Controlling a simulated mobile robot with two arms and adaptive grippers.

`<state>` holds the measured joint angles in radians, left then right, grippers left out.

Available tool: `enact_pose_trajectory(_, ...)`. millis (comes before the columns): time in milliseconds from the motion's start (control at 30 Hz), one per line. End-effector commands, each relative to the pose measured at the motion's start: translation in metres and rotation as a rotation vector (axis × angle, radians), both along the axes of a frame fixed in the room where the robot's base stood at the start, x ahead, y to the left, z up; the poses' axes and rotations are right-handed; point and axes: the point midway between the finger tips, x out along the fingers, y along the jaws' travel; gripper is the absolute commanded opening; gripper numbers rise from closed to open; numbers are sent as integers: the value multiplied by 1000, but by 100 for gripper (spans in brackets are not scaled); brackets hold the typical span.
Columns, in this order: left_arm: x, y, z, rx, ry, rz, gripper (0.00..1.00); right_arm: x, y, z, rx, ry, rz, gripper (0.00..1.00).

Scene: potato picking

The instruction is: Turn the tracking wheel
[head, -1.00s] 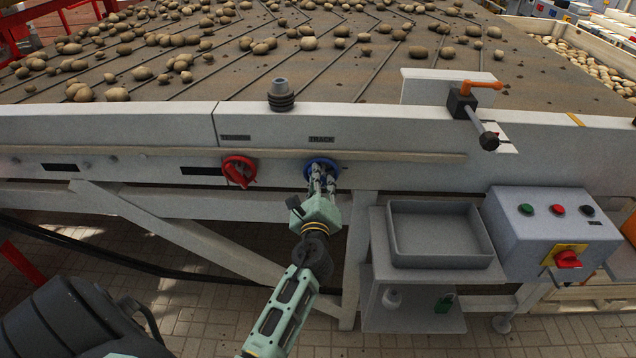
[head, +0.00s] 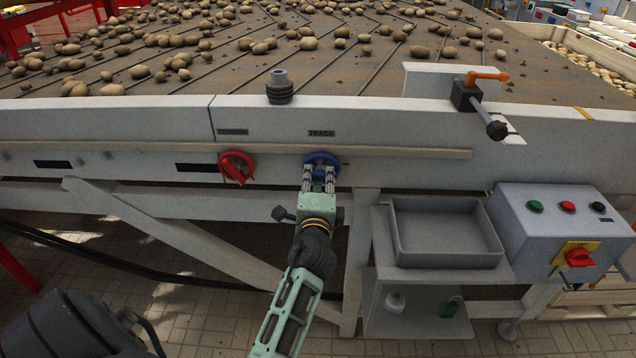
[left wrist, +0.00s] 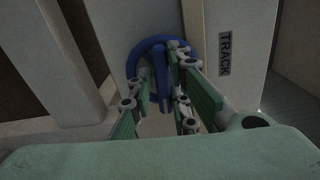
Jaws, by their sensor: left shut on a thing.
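The blue tracking wheel (head: 322,160) sits on the conveyor's side rail under the label TRACK (head: 321,133). My left gripper (head: 320,174) is at the wheel with its fingers pointing up onto it. In the left wrist view the blue wheel (left wrist: 152,55) shows its rim and a raised bar, and the fingers of the left gripper (left wrist: 163,88) lie on both sides of that bar, shut on it. The fingers hide part of the wheel. My right gripper is not in view.
A red wheel (head: 236,167) labelled TENSION is just left of the blue one. A grey tray (head: 447,259) and a control box (head: 560,240) with buttons stand at the right. A clamp with an orange handle (head: 486,77) is above. Potatoes lie on the belt.

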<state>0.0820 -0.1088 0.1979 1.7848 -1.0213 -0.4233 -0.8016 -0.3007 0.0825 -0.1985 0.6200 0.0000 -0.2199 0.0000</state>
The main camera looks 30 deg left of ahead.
Motion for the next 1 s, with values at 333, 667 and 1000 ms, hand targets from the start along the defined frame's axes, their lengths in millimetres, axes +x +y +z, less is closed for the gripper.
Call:
enact_pose_trajectory(333,2,0,9,-59,-58,-4,0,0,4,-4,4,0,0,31)
enact_pose_trajectory(667,2,0,9,-61,-59,-4,0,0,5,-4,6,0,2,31)
enact_pose_trajectory(1000,1,0,6,-63,-54,-3,31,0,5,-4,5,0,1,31)
